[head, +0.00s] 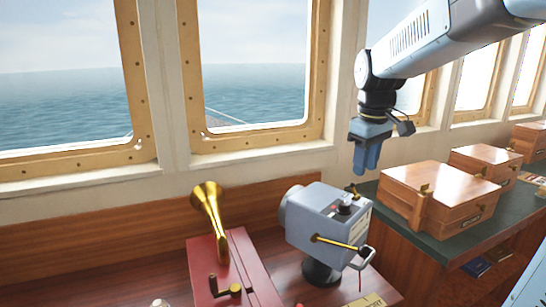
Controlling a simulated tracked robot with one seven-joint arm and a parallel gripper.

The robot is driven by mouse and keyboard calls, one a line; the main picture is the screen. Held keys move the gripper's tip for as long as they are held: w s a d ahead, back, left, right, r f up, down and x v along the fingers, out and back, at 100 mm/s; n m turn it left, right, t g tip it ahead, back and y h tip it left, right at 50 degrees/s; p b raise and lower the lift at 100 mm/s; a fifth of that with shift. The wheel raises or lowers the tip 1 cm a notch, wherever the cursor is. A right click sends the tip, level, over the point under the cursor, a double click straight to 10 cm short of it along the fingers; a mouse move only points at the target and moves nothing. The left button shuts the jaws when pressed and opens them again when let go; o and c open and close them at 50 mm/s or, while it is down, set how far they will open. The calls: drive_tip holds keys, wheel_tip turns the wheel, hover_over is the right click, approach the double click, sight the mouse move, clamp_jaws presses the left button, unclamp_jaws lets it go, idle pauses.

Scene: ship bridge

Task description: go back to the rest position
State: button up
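My gripper (367,168) hangs at the end of my arm, pointing down, in front of the window posts. It is in the air above and behind the grey box-shaped device and to the left of the wooden boxes. Its blue fingers look close together, but at this angle I cannot tell whether they are open or shut. I see nothing held below the fingertips.
A grey device (322,222) with a brass lever stands on the red-brown desk, beside a red box (240,268) with a brass horn (211,205). Wooden boxes (440,195) line the green-topped counter at right. Windows run behind.

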drive_tip(key=s+d+f+m+t, duration=0.2)
drive_tip(key=s+m+t, duration=0.2)
drive_tip(key=s, duration=1.3)
drive_tip(key=shift+s+f+m, duration=0.15)
drive_tip(key=shift+f+m, duration=0.05)
drive_tip(key=shift+m, duration=1.1)
drive_tip(key=shift+c, duration=0.4)
